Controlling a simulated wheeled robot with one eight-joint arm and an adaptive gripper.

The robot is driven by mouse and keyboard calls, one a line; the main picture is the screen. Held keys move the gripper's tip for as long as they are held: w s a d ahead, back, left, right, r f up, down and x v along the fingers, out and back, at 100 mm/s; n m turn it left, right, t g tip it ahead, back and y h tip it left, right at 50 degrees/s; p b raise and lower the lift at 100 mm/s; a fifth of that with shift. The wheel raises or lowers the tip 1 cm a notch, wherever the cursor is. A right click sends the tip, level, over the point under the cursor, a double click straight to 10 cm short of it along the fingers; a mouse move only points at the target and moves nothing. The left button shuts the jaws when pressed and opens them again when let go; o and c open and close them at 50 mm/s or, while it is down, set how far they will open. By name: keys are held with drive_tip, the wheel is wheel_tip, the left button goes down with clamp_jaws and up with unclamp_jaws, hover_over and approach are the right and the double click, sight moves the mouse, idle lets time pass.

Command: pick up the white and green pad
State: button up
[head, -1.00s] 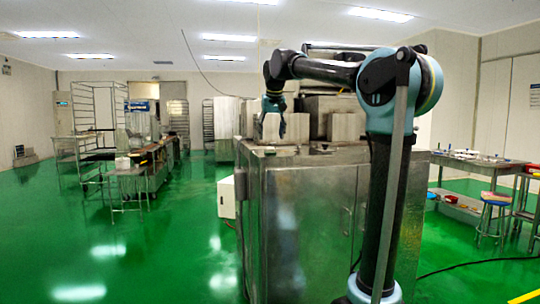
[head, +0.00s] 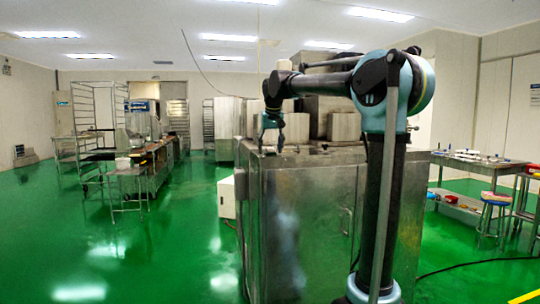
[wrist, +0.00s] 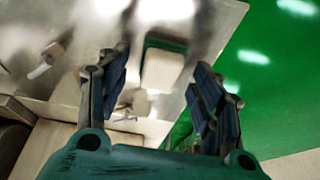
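The white and green pad (wrist: 162,70) lies on the steel machine top in the wrist view. Its face is white, with a dark green edge along the far side. My gripper (wrist: 160,62) is open, with one dark finger to the left of the pad and one to the right. The pad shows between the fingers, and neither finger is clearly touching it. In the head view my gripper (head: 271,140) points down just over the front left of the machine top.
The steel machine (head: 305,220) stands in front of me, with metal blocks (head: 345,127) on its top to the right of my gripper. In the wrist view a small metal fitting (wrist: 52,52) lies to the left. The machine's edge and green floor (wrist: 275,60) are to the right.

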drive_tip(key=c, duration=0.8)
wheel_tip(320, 180, up, 10)
idle(0.3)
